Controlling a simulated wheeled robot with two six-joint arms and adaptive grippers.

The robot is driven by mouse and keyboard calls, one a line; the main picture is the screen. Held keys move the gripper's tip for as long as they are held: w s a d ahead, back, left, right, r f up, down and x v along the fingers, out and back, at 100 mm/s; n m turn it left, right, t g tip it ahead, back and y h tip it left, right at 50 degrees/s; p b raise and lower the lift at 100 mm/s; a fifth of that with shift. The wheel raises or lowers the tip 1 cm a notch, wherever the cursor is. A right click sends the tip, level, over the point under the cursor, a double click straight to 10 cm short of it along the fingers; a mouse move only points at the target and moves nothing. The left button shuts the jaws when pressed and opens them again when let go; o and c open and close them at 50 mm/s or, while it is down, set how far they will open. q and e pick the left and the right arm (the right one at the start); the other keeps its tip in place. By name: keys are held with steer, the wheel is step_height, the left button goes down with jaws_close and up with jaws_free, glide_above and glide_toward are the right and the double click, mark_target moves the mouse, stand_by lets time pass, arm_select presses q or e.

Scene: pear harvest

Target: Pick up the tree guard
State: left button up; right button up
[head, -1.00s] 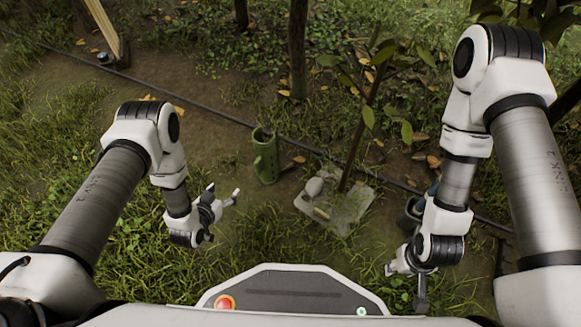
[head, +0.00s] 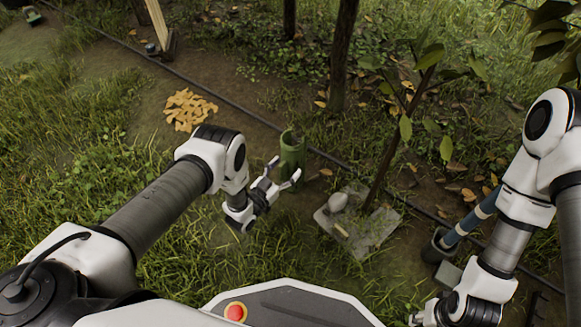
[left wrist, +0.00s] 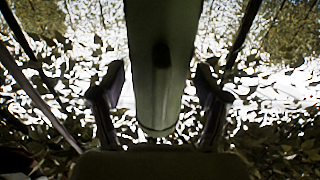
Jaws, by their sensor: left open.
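The tree guard is a green upright tube (head: 292,152) on the ground near the middle of the head view. My left gripper (head: 285,169) is open, with its fingers spread at the near side of the tube. In the left wrist view the tube (left wrist: 160,65) fills the middle, between the two open fingers (left wrist: 161,88). A gap shows on each side, so neither finger is clearly touching it. My right gripper (head: 426,318) is at the bottom right edge of the head view, partly cut off.
A flat slab (head: 365,236) with a pale stone (head: 338,201) lies right of the guard, beside a young tree (head: 394,145). A dark hose (head: 240,106) runs behind the guard. A leaf pile (head: 188,109) lies at left.

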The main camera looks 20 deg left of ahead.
arm_select(q)
steer(key=c, duration=1)
steer(key=shift+r, duration=0.1)
